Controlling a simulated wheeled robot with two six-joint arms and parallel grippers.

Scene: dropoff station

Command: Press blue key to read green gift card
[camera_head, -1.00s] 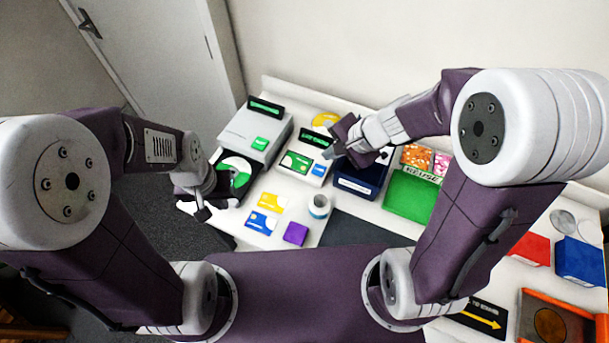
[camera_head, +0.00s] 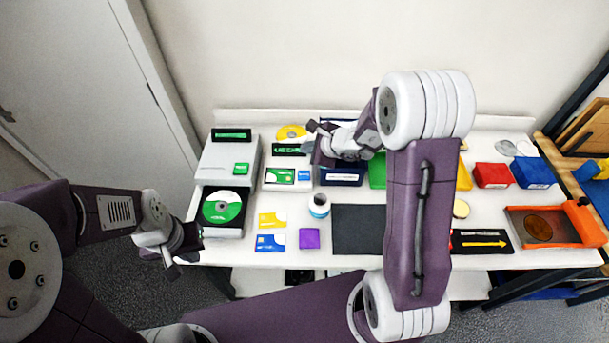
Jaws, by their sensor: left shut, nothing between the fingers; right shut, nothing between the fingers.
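The white card reader (camera_head: 289,187) stands in the back row left of centre. The green gift card (camera_head: 279,176) lies on its left part and the blue key (camera_head: 304,175) is to the card's right. A dark display with green text (camera_head: 287,149) stands at its back. My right gripper (camera_head: 315,128) is shut and empty, behind and slightly right of the blue key in the picture and apart from it. My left gripper (camera_head: 176,264) is shut and empty, off the table's left front corner.
A grey disc machine (camera_head: 226,160) with a green disc (camera_head: 222,207) stands at left. Yellow (camera_head: 272,220) and blue cards (camera_head: 270,243), a purple block (camera_head: 309,238) and a tape roll (camera_head: 319,205) lie in front. A dark mat (camera_head: 357,229) lies at centre.

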